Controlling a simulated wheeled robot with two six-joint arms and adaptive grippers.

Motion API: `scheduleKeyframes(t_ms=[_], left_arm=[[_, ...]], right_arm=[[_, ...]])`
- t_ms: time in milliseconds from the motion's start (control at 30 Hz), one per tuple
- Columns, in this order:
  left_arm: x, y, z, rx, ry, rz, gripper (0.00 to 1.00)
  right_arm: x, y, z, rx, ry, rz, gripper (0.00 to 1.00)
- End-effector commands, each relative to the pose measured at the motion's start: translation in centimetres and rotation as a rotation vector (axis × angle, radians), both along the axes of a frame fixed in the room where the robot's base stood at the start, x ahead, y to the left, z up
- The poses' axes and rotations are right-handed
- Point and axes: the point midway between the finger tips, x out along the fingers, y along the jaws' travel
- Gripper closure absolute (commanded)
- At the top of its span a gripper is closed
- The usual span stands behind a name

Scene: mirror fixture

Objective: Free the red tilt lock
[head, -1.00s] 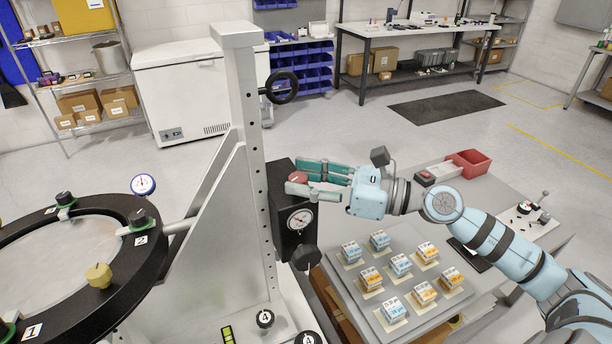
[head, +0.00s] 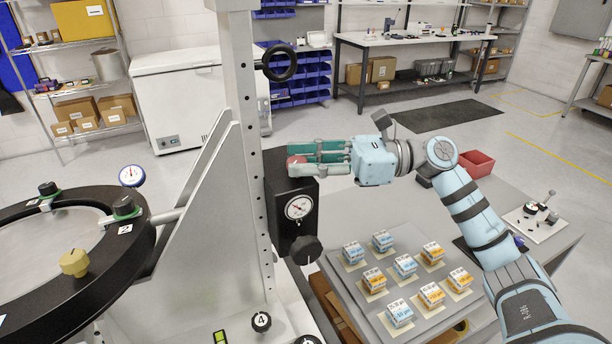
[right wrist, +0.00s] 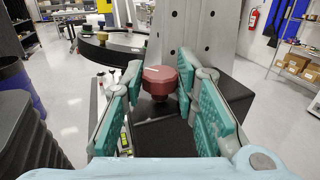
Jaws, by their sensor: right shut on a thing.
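The red tilt lock (head: 296,160) is a faceted red knob on top of the black block with a dial gauge (head: 299,207), at the side of the white upright. In the right wrist view the red knob (right wrist: 160,81) shows a white line on top. My right gripper (head: 302,158) comes in from the right, level, and is shut on the knob, with teal fingers on both sides of it. The fingers hide part of the knob in the head view. My left gripper is not in view.
The white upright (head: 240,110) and its black ring mirror frame (head: 120,245) stand on the left. A black knob (head: 306,249) sticks out below the gauge. A grey table (head: 500,210) with several small boxes and a red bin (head: 476,163) is below my right arm.

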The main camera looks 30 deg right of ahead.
Motion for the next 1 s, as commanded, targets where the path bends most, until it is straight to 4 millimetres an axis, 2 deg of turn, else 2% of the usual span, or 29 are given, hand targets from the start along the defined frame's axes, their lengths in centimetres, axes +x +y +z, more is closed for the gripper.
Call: scheduleKeyframes(t_ms=[500, 1000], left_arm=[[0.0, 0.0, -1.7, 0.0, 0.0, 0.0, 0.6], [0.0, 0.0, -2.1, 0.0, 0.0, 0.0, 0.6]], right_arm=[[0.5, 0.0, 0.0, -0.001, 0.0, 0.379, 1.0], [0.6, -0.1, 0.0, -0.005, 0.003, 0.467, 1.0]])
